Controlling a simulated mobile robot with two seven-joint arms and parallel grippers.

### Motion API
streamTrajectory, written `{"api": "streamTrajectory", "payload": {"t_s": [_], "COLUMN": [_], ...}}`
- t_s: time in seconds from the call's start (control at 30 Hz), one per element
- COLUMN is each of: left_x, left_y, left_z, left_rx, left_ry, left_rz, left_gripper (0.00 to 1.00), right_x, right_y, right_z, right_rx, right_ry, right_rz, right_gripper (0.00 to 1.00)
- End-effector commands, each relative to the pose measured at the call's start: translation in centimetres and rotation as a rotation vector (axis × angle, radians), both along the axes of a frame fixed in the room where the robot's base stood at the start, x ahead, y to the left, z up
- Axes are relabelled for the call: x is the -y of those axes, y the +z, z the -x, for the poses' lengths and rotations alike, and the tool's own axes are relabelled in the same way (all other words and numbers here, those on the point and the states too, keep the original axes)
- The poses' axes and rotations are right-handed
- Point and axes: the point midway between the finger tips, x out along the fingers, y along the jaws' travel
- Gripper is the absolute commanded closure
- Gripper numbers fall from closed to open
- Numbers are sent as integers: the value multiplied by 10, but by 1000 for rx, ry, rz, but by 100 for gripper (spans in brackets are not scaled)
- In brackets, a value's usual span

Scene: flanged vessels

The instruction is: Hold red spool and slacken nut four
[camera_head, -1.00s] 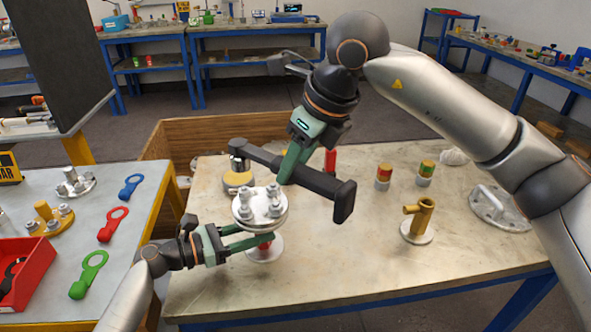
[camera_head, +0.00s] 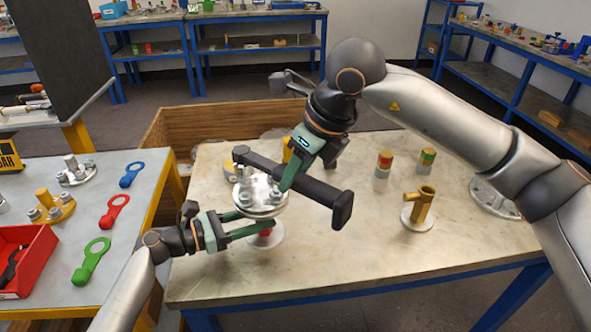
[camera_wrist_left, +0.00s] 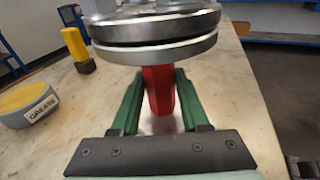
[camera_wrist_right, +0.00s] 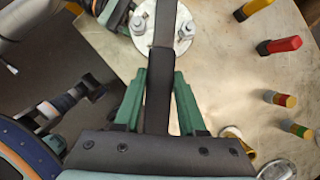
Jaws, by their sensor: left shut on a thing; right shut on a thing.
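The red spool (camera_head: 265,233) stands on the pale table, with a silver flange (camera_head: 262,211) bearing several bolts and nuts above its red stem. My left gripper (camera_head: 262,226) is shut around the red stem (camera_wrist_left: 158,88), just under the flange. My right gripper (camera_head: 288,180) is shut on the handle of a dark wrench (camera_head: 325,195), which lies slanted across the top of the flange. In the right wrist view the wrench shaft (camera_wrist_right: 161,100) runs up over the flange between visible nuts. Its far end is cut off there, so I cannot tell whether it sits on nut four.
A brass tee fitting (camera_head: 420,205) and two banded cylinders (camera_head: 384,163) stand right of the spool. A grease tub (camera_wrist_left: 25,103) is close by. The left bench holds blue, red and green ring tools (camera_head: 93,258) and a red tray (camera_head: 28,265). The table's front is clear.

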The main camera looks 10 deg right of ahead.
Motion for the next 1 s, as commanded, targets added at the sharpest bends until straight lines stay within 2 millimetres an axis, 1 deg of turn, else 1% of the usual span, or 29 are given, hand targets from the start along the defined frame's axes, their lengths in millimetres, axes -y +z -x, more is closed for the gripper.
{"api": "streamTrajectory", "payload": {"t_s": [0.6, 0.87, 1.0], "left_x": [-1, -1, -1], "left_y": [0, 0, 0], "left_z": [-1, -1, -1], "left_rx": [-1, -1, -1], "left_ry": [2, 2, 2], "left_rz": [0, 0, 0], "left_gripper": [100, 100, 100], "right_x": [0, 0, 4], "right_y": [-18, -19, -19], "right_z": [-1, -1, -4], "right_rx": [3, 3, 1], "right_ry": [0, 0, 32], "right_rz": [-2, -2, -3], "right_gripper": [100, 100, 100]}}
